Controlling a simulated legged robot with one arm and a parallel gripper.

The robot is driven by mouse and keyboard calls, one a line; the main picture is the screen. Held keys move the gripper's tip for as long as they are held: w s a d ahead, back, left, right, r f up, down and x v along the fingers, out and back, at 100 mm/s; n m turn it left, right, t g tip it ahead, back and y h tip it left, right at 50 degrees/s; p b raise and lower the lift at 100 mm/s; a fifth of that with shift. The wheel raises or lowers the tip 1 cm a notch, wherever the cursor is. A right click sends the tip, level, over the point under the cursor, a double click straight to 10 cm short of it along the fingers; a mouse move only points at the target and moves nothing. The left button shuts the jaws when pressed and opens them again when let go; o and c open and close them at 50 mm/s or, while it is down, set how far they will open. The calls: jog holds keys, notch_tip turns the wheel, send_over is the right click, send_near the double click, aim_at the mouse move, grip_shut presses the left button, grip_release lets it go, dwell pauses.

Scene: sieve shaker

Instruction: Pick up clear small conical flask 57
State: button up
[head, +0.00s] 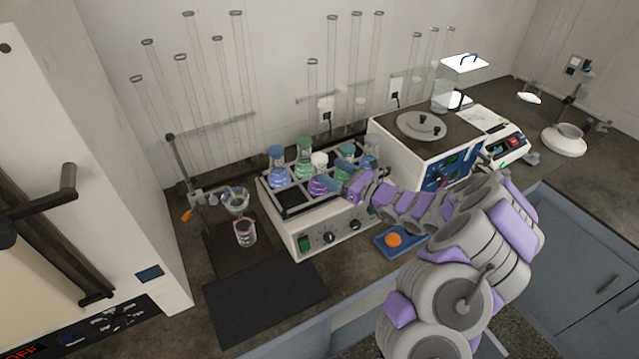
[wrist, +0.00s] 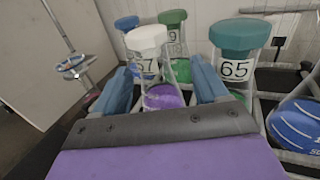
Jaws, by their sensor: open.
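The clear conical flask 57 (head: 319,162) has a white stopper and purple liquid, and stands upright in the front row of the shaker's rack. In the wrist view the flask (wrist: 150,42) is straight ahead, its label partly readable with a 7. My gripper (wrist: 162,76) is open, with one blue finger on each side of the flask's lower body. In the head view my gripper (head: 338,186) is just right of the flask. I cannot tell whether the fingers touch the glass. The flask's base is hidden behind my gripper in the wrist view.
The shaker (head: 330,236) holds other flasks: flask 65 (wrist: 235,68) close on the right, a green-stoppered one (wrist: 173,22) behind, and blue ones. A beaker (head: 245,233) stands left. A dark mat (head: 265,298) lies bare in front.

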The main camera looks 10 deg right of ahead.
aim_at(325, 173)
jog(key=w+a, duration=0.1)
jog(key=w+a+f+b, duration=0.1)
jog(key=a, duration=0.1)
jog(key=shift+w, duration=0.15)
jog(key=shift+w+a+r, duration=0.1)
jog(key=shift+w+a, duration=0.35)
jog(key=shift+c, duration=0.3)
jog(key=c, duration=1.1)
